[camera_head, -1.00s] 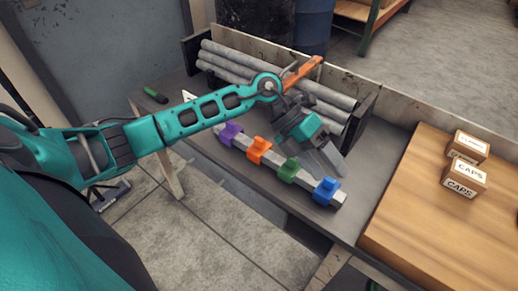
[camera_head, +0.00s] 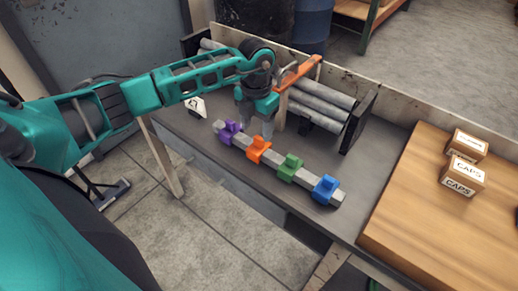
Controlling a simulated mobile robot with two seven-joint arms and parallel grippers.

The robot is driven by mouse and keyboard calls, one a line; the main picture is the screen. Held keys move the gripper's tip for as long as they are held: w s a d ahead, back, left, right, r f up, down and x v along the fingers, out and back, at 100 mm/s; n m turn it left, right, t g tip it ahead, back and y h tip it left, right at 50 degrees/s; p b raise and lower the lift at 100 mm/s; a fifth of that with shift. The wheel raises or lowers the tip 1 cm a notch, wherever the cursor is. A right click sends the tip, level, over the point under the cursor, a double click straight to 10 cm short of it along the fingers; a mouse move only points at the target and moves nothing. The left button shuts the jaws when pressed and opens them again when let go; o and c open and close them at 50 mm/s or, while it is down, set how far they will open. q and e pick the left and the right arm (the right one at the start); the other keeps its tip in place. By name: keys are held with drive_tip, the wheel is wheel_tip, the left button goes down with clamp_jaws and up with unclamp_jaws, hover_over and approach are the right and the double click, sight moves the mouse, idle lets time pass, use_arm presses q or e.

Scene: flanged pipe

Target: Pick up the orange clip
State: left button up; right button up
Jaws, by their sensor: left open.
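A blue clip (camera_head: 326,188) is at the bar's right end. My left gripper (camera_head: 254,134) points down just behind the bar, above and close to the orange clip. Its fingers are open with nothing between them. I cannot tell whether a finger touches the clip. My right gripper is not in view.
A rack of grey pipes (camera_head: 322,103) with an orange bracket (camera_head: 298,73) stands behind my left gripper. A small white sign (camera_head: 194,107) stands to the left. A wooden board (camera_head: 420,215) with two boxes (camera_head: 463,175) is at the right. The grey bench (camera_head: 372,172) is clear between them.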

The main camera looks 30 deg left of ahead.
sight(259, 138)
use_arm(q)
drive_tip(key=f, duration=0.5)
drive_tip(key=shift+w+d, duration=0.15)
drive_tip(key=shift+w, duration=0.1)
drive_tip(key=shift+c, duration=0.3)
drive_tip(key=c, duration=1.1)
